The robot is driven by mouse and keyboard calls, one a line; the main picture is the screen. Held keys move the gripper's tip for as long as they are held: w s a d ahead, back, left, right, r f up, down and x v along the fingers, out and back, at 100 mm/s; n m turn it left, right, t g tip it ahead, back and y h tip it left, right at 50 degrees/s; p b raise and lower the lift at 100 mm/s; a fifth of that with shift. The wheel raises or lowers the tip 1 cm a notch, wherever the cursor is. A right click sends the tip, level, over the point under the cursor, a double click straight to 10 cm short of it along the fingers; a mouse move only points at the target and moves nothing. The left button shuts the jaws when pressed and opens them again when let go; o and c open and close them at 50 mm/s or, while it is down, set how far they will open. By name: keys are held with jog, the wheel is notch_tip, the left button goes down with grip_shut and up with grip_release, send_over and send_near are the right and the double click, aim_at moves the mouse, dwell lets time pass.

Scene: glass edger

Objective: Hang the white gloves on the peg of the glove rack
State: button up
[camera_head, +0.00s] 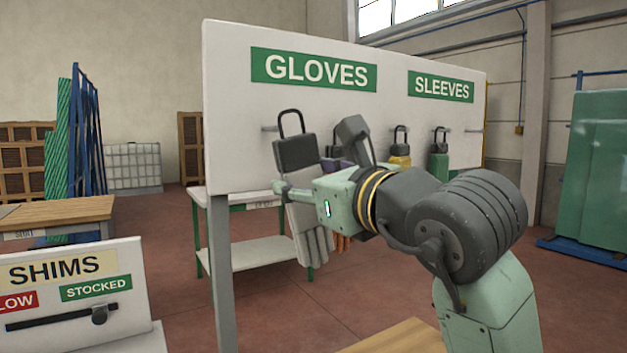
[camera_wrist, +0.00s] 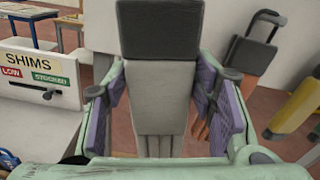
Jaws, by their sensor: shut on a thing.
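The white gloves (camera_head: 309,232) hang upright from a dark cuff (camera_head: 296,153) with a black loop (camera_head: 291,122) on top. My gripper (camera_head: 298,188) is shut on the gloves just below the cuff, in front of the rack board. The gloves also show in the wrist view (camera_wrist: 158,95), between the purple-padded fingers (camera_wrist: 155,98). A short grey peg (camera_head: 268,128) sticks out just left of the loop, under the GLOVES sign. I cannot tell whether the loop is around the peg or only in front of it.
A bare peg (camera_head: 474,130) shows at right. A SHIMS stand (camera_head: 70,285) is at lower left.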

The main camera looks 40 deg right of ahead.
jog(key=shift+p+x, duration=0.45)
jog(key=shift+x, duration=2.1)
jog(key=shift+w+d+f+b, duration=0.1)
jog(key=shift+w+f+b, duration=0.4)
jog(key=shift+w+f, duration=0.2)
jog(key=o, duration=1.2)
